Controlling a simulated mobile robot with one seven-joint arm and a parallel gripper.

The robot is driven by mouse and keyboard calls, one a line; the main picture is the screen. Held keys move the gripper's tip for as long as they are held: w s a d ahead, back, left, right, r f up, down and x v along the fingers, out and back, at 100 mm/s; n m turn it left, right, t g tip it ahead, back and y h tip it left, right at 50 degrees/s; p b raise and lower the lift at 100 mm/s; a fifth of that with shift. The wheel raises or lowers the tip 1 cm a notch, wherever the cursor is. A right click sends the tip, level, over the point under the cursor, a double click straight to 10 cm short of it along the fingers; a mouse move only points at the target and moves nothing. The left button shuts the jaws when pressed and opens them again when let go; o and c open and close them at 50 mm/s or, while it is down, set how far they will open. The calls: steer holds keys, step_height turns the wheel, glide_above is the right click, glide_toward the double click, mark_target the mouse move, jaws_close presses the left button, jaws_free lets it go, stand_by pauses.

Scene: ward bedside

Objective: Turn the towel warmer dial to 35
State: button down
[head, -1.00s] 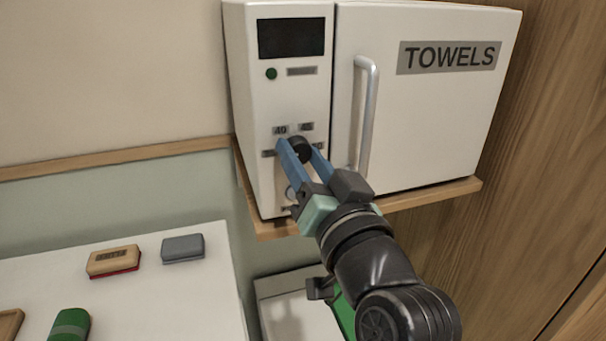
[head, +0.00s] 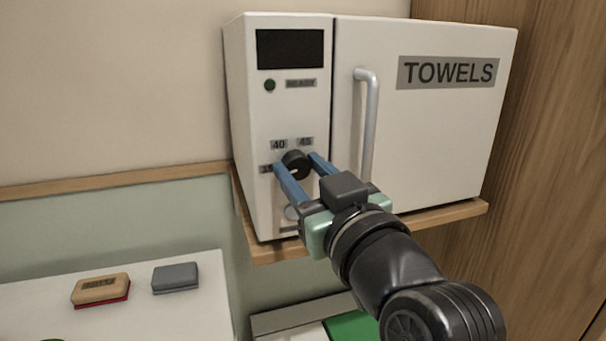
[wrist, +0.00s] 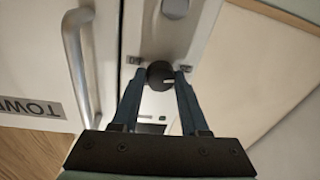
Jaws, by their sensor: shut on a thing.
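The white towel warmer (head: 420,130) stands on a wooden shelf, its door marked TOWELS. Its round black dial (head: 296,163) is on the left front panel, below labels 40 and 45; a label at the left is partly covered by a finger. My gripper (head: 297,164) has its blue fingers on either side of the dial and is shut on it. In the wrist view, which shows the warmer upside down, the dial (wrist: 160,74) sits between the fingertips. A pale mark on it points to the picture's right, the side of the leftmost label in the head view.
A vertical door handle (head: 368,120) stands out just right of my gripper. A dark display (head: 290,48) and green lamp (head: 270,85) are above the dial. A tan-and-red block (head: 101,289) and grey block (head: 175,278) lie on a white surface at lower left.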

stand_by(0.3)
steer(key=shift+c, duration=2.1)
jaws_free()
steer(key=shift+s, duration=0.1)
steer(key=r+b+v, duration=0.1)
steer(key=v, duration=1.1)
steer(key=shift+s+f+b, duration=0.35)
steer(key=shift+s+f, duration=0.05)
steer(key=shift+d, duration=0.1)
